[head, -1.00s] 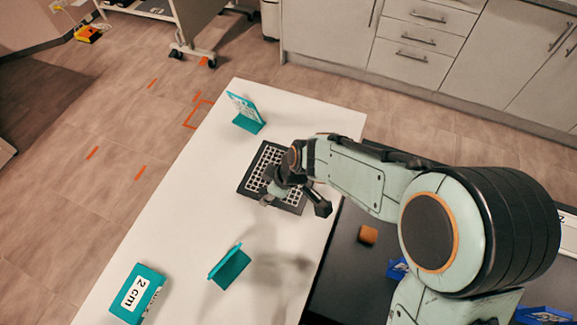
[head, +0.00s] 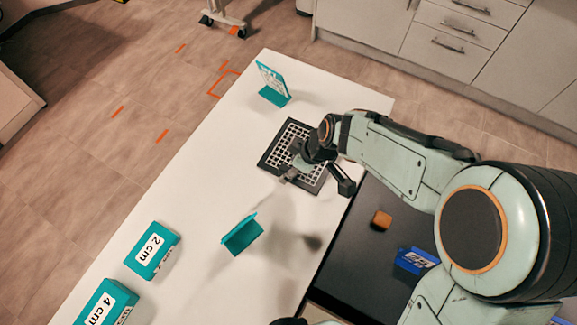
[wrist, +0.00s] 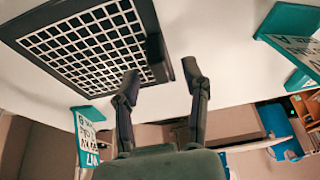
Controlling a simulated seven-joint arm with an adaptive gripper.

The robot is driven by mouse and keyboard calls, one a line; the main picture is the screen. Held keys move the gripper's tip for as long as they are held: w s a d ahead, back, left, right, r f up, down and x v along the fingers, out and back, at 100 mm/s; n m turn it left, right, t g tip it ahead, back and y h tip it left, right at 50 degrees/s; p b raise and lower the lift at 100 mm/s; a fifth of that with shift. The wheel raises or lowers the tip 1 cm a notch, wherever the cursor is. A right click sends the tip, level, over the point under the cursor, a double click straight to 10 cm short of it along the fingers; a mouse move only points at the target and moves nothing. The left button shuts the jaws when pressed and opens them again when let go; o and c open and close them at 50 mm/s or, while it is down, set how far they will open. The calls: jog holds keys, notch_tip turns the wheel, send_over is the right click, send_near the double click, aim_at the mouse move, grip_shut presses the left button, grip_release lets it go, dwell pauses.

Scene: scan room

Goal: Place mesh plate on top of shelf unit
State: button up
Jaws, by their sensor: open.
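Teal sign stands (head: 274,94) (head: 243,235) flank the plate. Teal boxes marked 2 cm (head: 153,250) and 4 cm (head: 108,303) sit at the front left. A dark surface (head: 355,265) to the right holds an orange block (head: 381,219) and a blue bin (head: 415,261).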

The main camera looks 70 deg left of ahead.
jog(key=v, duration=1)
jog(key=w+d+r+m+t+h, duration=0.1)
jog(key=w+d+m, duration=0.4)
jog(key=d, duration=0.3)
jog(key=w+d+r+m+t, duration=0.2)
jog(key=w+d+m, duration=0.3)
jog(key=d, duration=0.2)
jog(key=s+d+m, duration=0.2)
jog(key=d+m, duration=0.6)
jog(key=d, duration=0.2)
jog(key=s+d+m+h, duration=0.1)
jog(key=s+d+m, duration=0.2)
jog(key=d+m, duration=0.4)
jog(key=d+r, duration=0.1)
jog(key=d, duration=0.2)
jog(key=shift+s+d+m, duration=0.25)
jog(key=shift+m, duration=0.15)
